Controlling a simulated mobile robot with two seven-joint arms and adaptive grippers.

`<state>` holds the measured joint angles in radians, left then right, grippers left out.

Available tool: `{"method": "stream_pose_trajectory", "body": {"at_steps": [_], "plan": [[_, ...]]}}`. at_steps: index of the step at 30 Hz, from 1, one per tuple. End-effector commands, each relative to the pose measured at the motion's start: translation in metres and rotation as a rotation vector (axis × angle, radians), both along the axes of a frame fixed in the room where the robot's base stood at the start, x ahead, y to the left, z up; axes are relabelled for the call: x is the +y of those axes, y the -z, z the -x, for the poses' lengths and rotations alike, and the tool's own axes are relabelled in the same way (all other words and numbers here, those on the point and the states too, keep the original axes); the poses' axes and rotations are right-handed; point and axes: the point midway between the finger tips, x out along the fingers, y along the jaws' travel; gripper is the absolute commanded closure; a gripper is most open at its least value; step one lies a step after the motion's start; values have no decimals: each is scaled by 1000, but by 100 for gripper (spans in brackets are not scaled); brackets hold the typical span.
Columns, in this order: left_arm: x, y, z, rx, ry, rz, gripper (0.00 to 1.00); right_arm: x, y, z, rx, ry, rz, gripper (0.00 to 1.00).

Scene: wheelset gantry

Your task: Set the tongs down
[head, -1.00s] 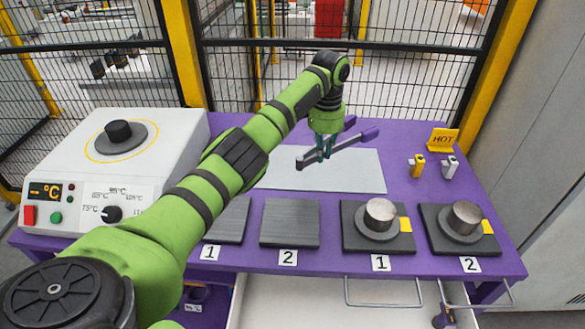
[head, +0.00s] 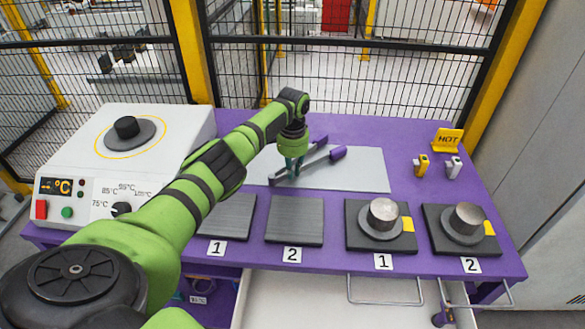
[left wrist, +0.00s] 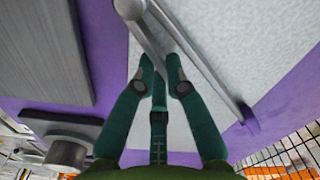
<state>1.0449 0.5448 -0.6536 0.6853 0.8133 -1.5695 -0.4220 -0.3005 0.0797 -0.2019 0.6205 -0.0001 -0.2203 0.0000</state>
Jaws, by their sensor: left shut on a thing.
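The tongs (head: 312,168) have grey metal arms and purple handle ends. They lie low over the pale grey mat (head: 360,172) at the back middle of the table. My left gripper (head: 293,170) points down and is shut on the tongs near their hinged end. In the left wrist view the tongs (left wrist: 195,62) spread in a V from a round pivot, with my left gripper's fingers (left wrist: 160,75) around one arm. I cannot tell whether the tongs touch the mat. My right gripper is not in view.
A white heater (head: 120,160) with a dial stands at the left. Two dark plates (head: 294,220) are at the front. Two stands with metal cylinders (head: 384,214) are at the right, near a yellow HOT sign (head: 446,140) and two small clips (head: 421,165). A mesh fence is behind.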

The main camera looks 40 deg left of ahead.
Motion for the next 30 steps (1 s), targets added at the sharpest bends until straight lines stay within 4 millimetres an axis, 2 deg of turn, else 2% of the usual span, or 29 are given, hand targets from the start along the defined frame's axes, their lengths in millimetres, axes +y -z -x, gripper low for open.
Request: {"method": "stream_pose_trajectory", "body": {"at_steps": [8, 9, 10, 19, 23, 26, 30], "plan": [[0, 4, -1, -2, 0, 1, 100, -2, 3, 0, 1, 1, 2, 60], [0, 3, 0, -1, 0, 0, 70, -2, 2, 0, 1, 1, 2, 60], [0, 3, 0, 0, 0, 0, 63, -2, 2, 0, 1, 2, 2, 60], [0, 3, 0, 0, 0, 0, 63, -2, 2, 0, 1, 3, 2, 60], [0, -5, -1, -2, 0, 0, 63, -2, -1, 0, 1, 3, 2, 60], [0, -19, -1, -4, 1, 0, 63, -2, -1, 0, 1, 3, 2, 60], [0, -49, -2, -6, 1, 0, 63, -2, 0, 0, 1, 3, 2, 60]]}}
